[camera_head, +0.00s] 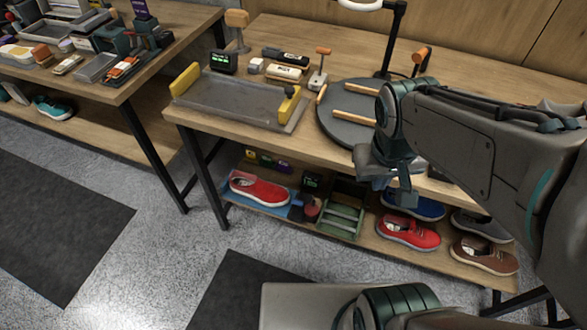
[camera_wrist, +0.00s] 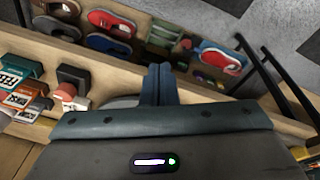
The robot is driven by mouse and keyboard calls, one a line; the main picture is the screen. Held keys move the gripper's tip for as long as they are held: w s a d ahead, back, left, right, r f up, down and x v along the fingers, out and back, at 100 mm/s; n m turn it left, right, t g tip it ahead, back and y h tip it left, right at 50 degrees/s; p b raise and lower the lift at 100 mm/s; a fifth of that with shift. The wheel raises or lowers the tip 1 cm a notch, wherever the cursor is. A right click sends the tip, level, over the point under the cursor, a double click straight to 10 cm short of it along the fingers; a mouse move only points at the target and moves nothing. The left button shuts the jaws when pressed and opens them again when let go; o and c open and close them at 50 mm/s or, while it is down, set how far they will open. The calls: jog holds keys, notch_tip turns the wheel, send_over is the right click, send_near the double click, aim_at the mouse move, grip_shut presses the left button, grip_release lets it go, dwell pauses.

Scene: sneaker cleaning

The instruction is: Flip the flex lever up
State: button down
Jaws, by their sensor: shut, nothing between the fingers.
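My gripper (camera_head: 404,194) hangs at the table's front edge, in front of the round dark disc (camera_head: 343,121), with its fingers pointing down. In the wrist view its fingers (camera_wrist: 158,84) are shut together with nothing between them. I cannot tell for sure which part is the flex lever. Lever-like parts on the table are a small stand with an orange top (camera_head: 322,52), an upright orange handle (camera_head: 421,55) behind the disc, and a wooden-topped post (camera_head: 237,20) at the back left. My gripper touches none of these. My arm hides part of the disc and the table's right side.
A grey tray (camera_head: 232,103) with yellow end pieces lies left of the disc. A black lamp post (camera_head: 393,40) rises behind it. The lower shelf holds several shoes, including a red one (camera_head: 408,232), and a green crate (camera_head: 341,216). Another cluttered table stands at left.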

jog(key=w+a+f+n+h+b, duration=0.1)
jog(key=w+f+n+h+b, duration=0.3)
jog(key=f, duration=0.5)
jog(key=w+a+f+n+t+h+b, duration=0.1)
jog(key=w+a+f+n+b, duration=0.1)
jog(key=f+n+b, duration=0.5)
jog(key=w+a+f+n+h+b, duration=0.1)
jog(key=w+f+n+h+b, duration=0.2)
jog(key=f, duration=0.8)
jog(key=w+a+f+n+t+y+b, duration=0.1)
jog(key=a+f+n+t+b, duration=0.2)
jog(key=a+f+n, duration=0.2)
jog(key=a+f+n+t+y+b, duration=0.2)
jog(key=a+f+n, duration=0.4)
jog(key=f, duration=0.6)
jog(key=w+a+f+n+t+y+b, duration=0.1)
jog(key=a+f+n+t+b, duration=0.3)
jog(key=f, duration=0.4)
jog(key=shift+w+a+f+n, duration=0.3)
jog(key=shift+a+n, duration=0.6)
jog(key=shift+a, duration=0.05)
jog(key=b, duration=0.4)
send_near(300, 202)
jog(key=w+f, duration=0.4)
jog(key=f, duration=0.1)
jog(key=shift+w+d, duration=0.3)
jog(key=shift+d, duration=0.15)
